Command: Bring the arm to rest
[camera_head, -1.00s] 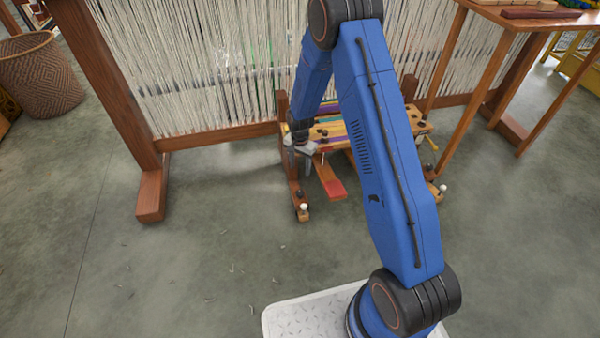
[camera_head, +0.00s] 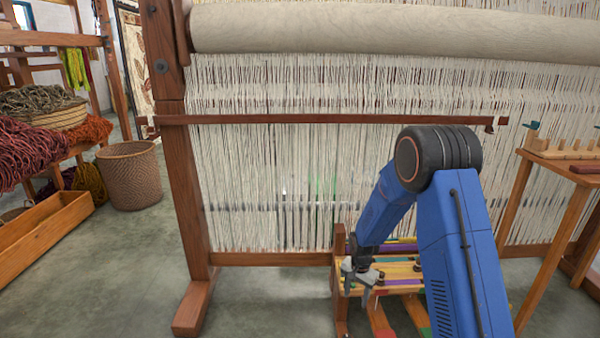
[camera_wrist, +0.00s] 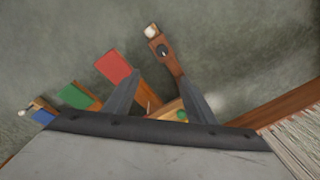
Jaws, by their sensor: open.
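My arm (camera_head: 460,250) is blue with black joints and stands bent in front of the loom, its forearm slanting down to the left. My gripper (camera_head: 362,290) hangs low at the left end of a small wooden stand with coloured strips (camera_head: 400,284). In the wrist view its two grey fingers (camera_wrist: 160,98) are spread apart with nothing held between them. Beyond them show a red-ended slat (camera_wrist: 114,66), a green-ended slat (camera_wrist: 76,95) and a wooden foot with a white knob (camera_wrist: 152,32). Whether the fingers touch the stand I cannot tell.
A large loom with pale warp threads (camera_head: 270,150) and a wooden post (camera_head: 190,180) rises close behind the arm. A wooden table (camera_head: 575,185) stands at right. At left are a woven basket (camera_head: 130,178), red skeins (camera_head: 28,150) and a wooden trough (camera_head: 45,238). Floor is bare at front left.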

